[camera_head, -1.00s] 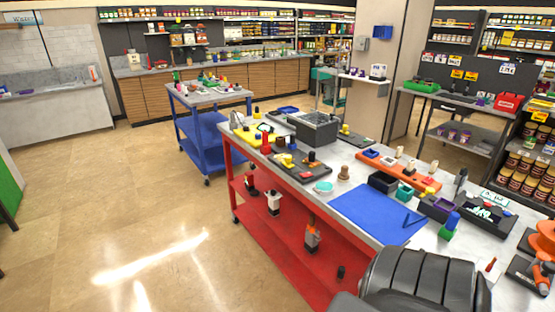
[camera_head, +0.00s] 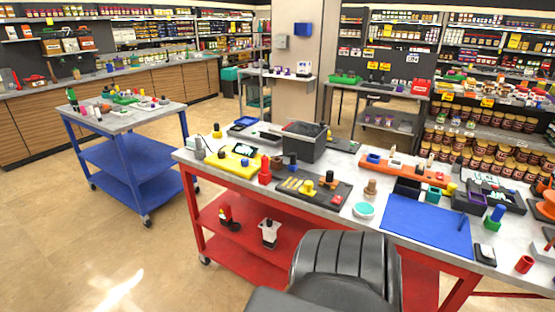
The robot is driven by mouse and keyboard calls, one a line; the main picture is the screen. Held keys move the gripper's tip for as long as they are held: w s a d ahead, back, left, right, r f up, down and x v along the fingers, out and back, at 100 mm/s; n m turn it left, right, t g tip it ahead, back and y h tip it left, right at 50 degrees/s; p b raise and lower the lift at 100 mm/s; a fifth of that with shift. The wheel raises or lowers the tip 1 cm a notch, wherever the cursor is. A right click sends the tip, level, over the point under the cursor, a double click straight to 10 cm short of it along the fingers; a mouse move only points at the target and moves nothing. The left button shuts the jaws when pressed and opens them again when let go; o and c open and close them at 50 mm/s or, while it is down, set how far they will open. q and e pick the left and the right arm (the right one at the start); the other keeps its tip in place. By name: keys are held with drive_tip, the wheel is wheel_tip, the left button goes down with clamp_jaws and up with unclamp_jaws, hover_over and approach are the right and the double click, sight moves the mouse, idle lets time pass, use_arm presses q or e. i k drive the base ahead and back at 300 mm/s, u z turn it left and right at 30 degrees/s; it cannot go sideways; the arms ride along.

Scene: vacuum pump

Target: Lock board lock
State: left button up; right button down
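I cannot pick out a board lock for certain at this size. A dark board (camera_head: 292,200) with yellow and red pieces lies on the red table's grey top (camera_head: 345,213). A yellow board (camera_head: 221,166) with a dark piece on it lies to its left, near the table's left end. Neither gripper is in view. A black ribbed part, which seems to be mine, shows at the bottom middle and hides part of the red table's front.
A dark box (camera_head: 304,143) stands behind the dark board. A blue mat (camera_head: 425,228) and an orange strip (camera_head: 392,168) lie to the right. A blue cart (camera_head: 125,165) stands at left. The floor (camera_head: 60,235) at the left front is clear.

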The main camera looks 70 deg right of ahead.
sight(307, 190)
drive_tip(key=z, duration=0.5)
drive_tip(key=i, duration=1.05)
drive_tip(key=z, duration=1.7)
drive_tip(key=i, duration=0.65)
drive_tip(key=z, duration=0.65)
